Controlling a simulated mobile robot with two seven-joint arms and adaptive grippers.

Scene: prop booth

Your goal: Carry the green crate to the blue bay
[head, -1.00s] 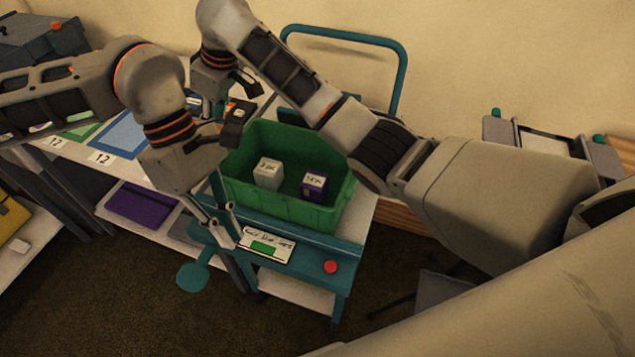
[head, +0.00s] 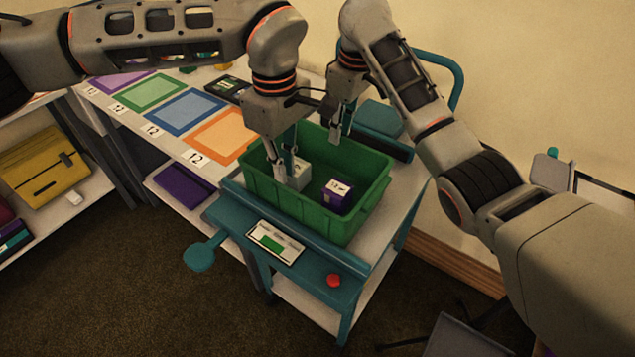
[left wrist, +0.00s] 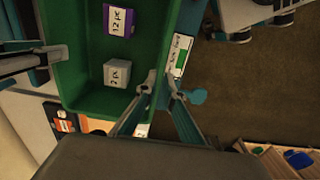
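The green crate (head: 319,224) sits on the white top of a teal cart (head: 405,203). Inside it are a pale grey cube (head: 298,177) and a purple box (head: 337,196). The crate also shows in the left wrist view (left wrist: 75,85). My left gripper (head: 288,168) hangs over the crate, open; in the left wrist view its fingertips (left wrist: 163,88) appear on either side of the crate's rim. I cannot tell whether they touch it. My right gripper (head: 341,132) is at the crate's far wall; its finger gap is unclear. The blue bay (head: 184,111) is a blue-framed square on the counter, left of the crate.
Orange (head: 222,134), green (head: 150,92) and purple bays share the counter, with number cards before them. The cart carries a label card (head: 275,242), a red button (head: 333,280) and a teal paddle (head: 204,254). A wall stands behind.

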